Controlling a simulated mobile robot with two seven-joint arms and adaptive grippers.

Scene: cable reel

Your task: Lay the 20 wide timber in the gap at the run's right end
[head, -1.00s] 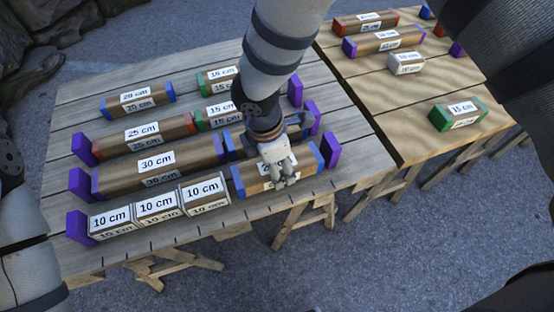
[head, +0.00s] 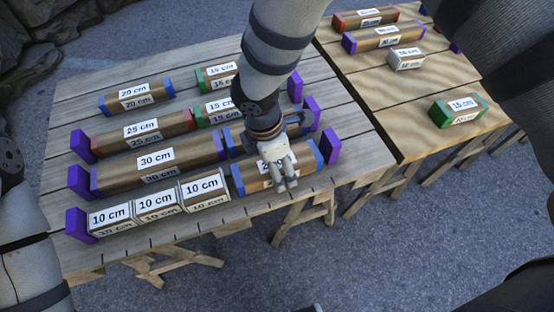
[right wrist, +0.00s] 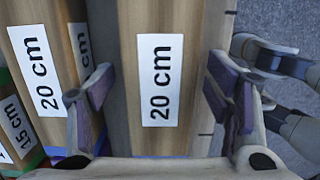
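The 20 cm timber (head: 244,180) with blue ends lies flat at the right end of the front run in the head view. Its left end is beside the third 10 cm block (head: 205,193), and its right end is close to a purple end block (head: 330,147). I cannot tell whether they touch. My right gripper (head: 282,183) is over its middle and partly hides its label. In the right wrist view the timber (right wrist: 160,80) lies between the spread fingers of my right gripper (right wrist: 165,105), which look open. My left gripper is out of view.
Behind are runs with a 30 cm timber (head: 155,167) and a 25 cm timber (head: 150,133). Another 20 cm timber (right wrist: 40,70) lies alongside in the right wrist view. A second table (head: 385,90) holds several spare pieces.

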